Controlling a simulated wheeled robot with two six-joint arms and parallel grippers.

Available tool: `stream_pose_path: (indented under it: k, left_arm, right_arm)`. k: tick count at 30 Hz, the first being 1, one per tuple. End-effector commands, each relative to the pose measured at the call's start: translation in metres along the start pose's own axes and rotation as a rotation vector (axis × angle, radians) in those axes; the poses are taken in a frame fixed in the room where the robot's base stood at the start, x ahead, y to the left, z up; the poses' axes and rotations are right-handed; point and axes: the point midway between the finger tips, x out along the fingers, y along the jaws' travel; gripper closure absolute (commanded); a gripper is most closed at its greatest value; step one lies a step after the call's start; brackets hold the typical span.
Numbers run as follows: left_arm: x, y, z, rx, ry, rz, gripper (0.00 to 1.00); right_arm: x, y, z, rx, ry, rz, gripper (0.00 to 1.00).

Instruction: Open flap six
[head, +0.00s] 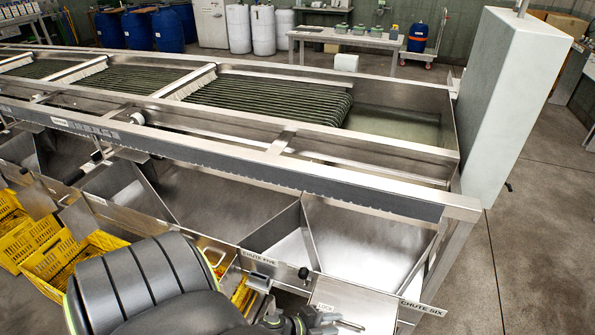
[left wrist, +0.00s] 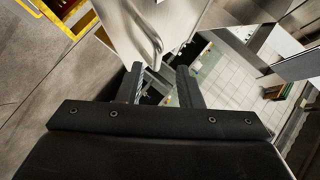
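The chute six label (head: 423,308) is at the lower right in the head view, beside the chute six bay (head: 365,245), a bare metal trough. A plate marked LOCK (head: 325,307) shows at the trough's front edge. My left gripper (head: 335,323) is at the bottom edge, close to this panel. In the left wrist view my left gripper (left wrist: 161,85) has its fingers apart. A shiny metal sheet (left wrist: 150,30) reaches toward the fingertips; contact is unclear. My right gripper is not in view.
The chute five label (head: 258,256) and a black knob (head: 303,272) are left of chute six. Yellow crates (head: 75,262) stand on the floor at left. A tall white cabinet (head: 515,100) stands at the machine's right end. The floor at right is clear.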

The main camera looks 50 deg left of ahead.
Motion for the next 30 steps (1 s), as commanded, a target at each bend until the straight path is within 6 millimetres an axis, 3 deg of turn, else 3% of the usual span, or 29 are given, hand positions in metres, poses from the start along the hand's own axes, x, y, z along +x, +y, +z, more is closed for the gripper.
stream_pose_path:
  k: [1,9,15,21,30]
  left_arm:
    - [-0.015,0.000,0.000,0.002,-0.001,0.002,0.67]
    - [-0.074,0.001,0.002,0.002,-0.002,0.001,0.67]
    - [-0.104,0.000,0.002,0.002,-0.001,0.000,0.67]
    - [-0.116,-0.001,0.001,0.002,0.000,-0.001,0.67]
    - [-0.117,-0.002,0.001,0.002,0.000,-0.002,0.67]
  right_arm:
    - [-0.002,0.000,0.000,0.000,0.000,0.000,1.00]
    - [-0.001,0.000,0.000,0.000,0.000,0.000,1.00]
    - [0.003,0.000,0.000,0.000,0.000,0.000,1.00]
    - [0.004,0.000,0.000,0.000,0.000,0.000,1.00]
    - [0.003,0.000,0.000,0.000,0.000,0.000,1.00]
